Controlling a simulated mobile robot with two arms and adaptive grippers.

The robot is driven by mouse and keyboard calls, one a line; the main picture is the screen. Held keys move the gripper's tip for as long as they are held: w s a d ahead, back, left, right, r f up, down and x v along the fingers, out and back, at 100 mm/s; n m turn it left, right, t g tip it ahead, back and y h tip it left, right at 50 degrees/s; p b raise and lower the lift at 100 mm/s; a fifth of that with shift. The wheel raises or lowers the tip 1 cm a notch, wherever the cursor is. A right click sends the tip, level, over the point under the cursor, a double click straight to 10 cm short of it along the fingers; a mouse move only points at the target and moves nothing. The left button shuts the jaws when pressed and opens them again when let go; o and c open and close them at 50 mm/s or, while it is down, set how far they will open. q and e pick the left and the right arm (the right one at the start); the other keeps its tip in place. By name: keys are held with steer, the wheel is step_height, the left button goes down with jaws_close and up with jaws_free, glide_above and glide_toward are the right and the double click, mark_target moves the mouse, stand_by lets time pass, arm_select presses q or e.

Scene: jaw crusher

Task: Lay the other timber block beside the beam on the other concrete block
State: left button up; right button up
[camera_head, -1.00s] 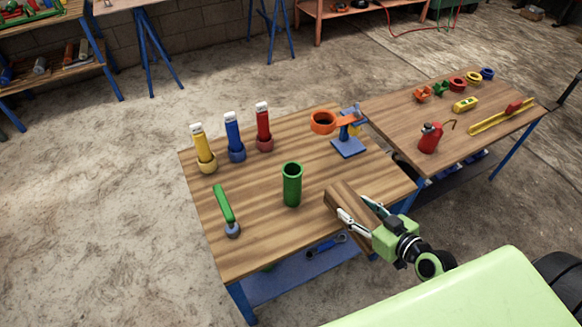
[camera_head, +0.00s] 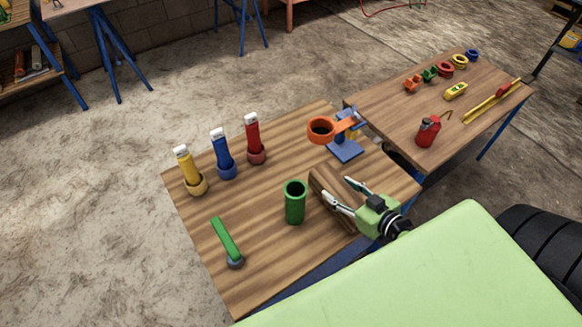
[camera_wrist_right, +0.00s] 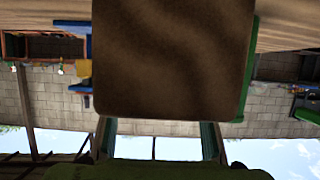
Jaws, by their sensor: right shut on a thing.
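A brown timber block (camera_head: 325,181) is between the fingers of my right gripper (camera_head: 341,188) at the right side of the near wooden table. The gripper is shut on it. I cannot tell whether the block touches the tabletop. In the right wrist view the block (camera_wrist_right: 172,55) fills the upper middle, its brown face between the two fingers (camera_wrist_right: 158,140). The beam and the concrete blocks are not in view. My left gripper is not in view.
On the near table (camera_head: 275,255), a green tube (camera_head: 295,203) stands left of the block. An orange ring on a blue stand (camera_head: 345,148) is behind it. A second table (camera_head: 400,125) adjoins at right.

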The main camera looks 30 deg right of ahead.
mark_target(325, 173)
steer(key=w, duration=0.6)
steer(key=shift+a+r, duration=0.3)
steer(key=shift+a, duration=0.1)
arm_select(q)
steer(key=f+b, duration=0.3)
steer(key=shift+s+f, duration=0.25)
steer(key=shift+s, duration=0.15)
arm_select(e)
steer(key=x, duration=1.1)
steer(key=shift+w+r, duration=0.25)
steer(key=shift+w, duration=0.2)
steer(key=shift+f+b, duration=0.1)
steer(key=shift+b, duration=0.3)
steer(key=o, duration=1.6)
steer(key=shift+s+a, duration=0.1)
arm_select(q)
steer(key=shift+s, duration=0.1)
